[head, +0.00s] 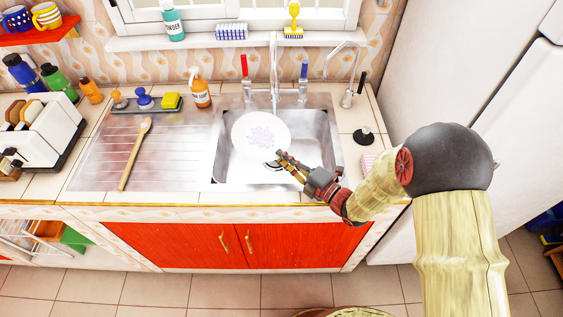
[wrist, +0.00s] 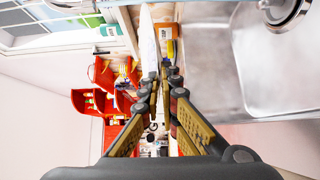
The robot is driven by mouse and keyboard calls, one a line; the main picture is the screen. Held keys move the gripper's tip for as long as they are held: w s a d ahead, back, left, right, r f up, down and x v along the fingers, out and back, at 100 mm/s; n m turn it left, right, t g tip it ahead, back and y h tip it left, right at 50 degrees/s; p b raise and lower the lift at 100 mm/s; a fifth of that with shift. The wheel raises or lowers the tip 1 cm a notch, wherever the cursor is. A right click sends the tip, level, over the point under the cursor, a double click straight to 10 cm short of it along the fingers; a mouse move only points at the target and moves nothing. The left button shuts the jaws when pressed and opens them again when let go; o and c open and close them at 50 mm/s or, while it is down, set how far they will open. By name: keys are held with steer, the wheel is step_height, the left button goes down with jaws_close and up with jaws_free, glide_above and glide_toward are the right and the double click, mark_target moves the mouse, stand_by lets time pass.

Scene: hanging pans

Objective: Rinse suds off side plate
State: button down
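The white side plate (head: 250,125) is tilted up over the sink basin, its face toward the head camera. A pale greyish patch marks its middle; I cannot tell whether this is suds or a printed pattern. My gripper (head: 279,158) is at the plate's lower right rim. In the wrist view the plate (wrist: 149,40) shows nearly edge-on, between the fingertips of my gripper (wrist: 160,82), which are closed around its rim. The tap (head: 274,70) stands behind the plate, its spout above it. I cannot tell whether water runs.
The metal sink (head: 322,140) surrounds the plate. A small curved tap (head: 347,93) is at right, a toaster (head: 38,130) far left.

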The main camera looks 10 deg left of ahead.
mark_target(286, 148)
steer(key=shift+w+f, duration=0.2)
steer(key=shift+w, duration=0.75)
steer(key=shift+w+f, duration=0.2)
steer(key=shift+w, duration=0.75)
steer(key=shift+w+d+f+b, duration=0.1)
steer(key=shift+w+f+b, duration=0.1)
steer(key=shift+w+b, duration=0.7)
steer(key=shift+w+f+b, duration=0.15)
steer(key=shift+w+b, duration=0.5)
steer(key=shift+w, duration=0.35)
steer(key=shift+d, duration=0.1)
steer(key=shift+d+b, duration=0.3)
steer(key=shift+d, duration=0.25)
steer(key=shift+a, duration=0.25)
steer(key=shift+a+b, duration=0.4)
steer(key=shift+b, duration=0.05)
